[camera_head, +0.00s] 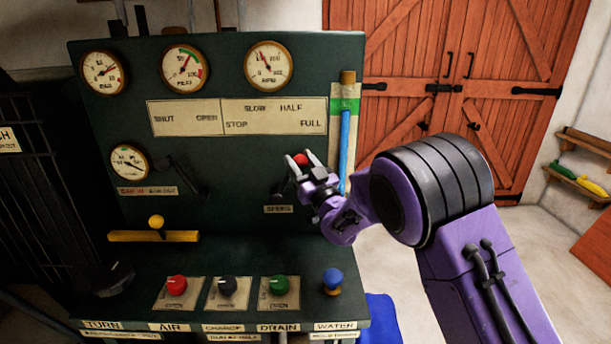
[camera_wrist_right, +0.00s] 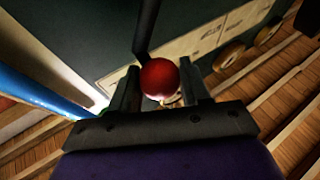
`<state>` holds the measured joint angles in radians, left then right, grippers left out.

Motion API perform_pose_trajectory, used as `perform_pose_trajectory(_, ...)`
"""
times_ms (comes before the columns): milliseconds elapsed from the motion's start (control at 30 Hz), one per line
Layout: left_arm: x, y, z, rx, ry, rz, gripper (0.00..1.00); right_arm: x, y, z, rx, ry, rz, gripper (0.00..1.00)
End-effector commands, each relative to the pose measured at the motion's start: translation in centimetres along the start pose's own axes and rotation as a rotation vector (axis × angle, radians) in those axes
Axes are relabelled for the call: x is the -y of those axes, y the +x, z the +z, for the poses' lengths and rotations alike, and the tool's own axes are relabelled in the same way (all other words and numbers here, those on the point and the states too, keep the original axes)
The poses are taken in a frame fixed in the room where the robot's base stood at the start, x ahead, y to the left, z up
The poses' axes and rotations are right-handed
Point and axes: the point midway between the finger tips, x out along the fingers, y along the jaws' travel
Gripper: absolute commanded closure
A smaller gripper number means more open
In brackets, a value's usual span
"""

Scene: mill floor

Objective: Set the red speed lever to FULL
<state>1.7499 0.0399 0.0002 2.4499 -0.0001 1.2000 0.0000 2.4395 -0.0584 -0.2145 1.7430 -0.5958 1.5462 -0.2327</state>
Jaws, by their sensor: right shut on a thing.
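The red ball knob of the speed lever (camera_head: 301,159) sits at the right side of the dark green panel (camera_head: 230,160), left of the blue sight tube. My right gripper (camera_head: 303,163) comes in from the right, shut on the red knob. The right wrist view shows the red knob (camera_wrist_right: 160,78) between the two dark fingers (camera_wrist_right: 164,90), with the dark lever rod (camera_wrist_right: 147,28) running up from it. The scale plate (camera_head: 236,116) above reads SLOW, HALF, STOP and FULL. The speed label (camera_head: 278,209) is below the lever pivot. My left gripper does not show.
A blue sight tube (camera_head: 345,150) stands close to the right of my gripper. A second dark lever (camera_head: 190,180) and a yellow-knobbed handle (camera_head: 156,222) are left. Several coloured knobs, including a red one (camera_head: 177,284), line the console ledge. Open floor lies right.

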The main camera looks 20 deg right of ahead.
Motion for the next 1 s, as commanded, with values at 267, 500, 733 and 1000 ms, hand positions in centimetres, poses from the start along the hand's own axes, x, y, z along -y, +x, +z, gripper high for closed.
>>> perform_pose_trajectory(267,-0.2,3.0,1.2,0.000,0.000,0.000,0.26,-1.3,-1.3,1.0,-0.067,0.115,0.050,1.00)
perform_pose_trajectory(500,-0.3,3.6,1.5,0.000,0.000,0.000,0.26,-2.0,-1.7,1.0,-0.090,0.154,0.069,1.00)
perform_pose_trajectory(733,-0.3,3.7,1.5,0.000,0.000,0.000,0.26,-2.1,-1.7,1.0,-0.093,0.160,0.072,1.00)
perform_pose_trajectory(1000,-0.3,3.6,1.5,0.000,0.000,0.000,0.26,-2.1,-1.7,1.0,-0.091,0.158,0.073,0.34)
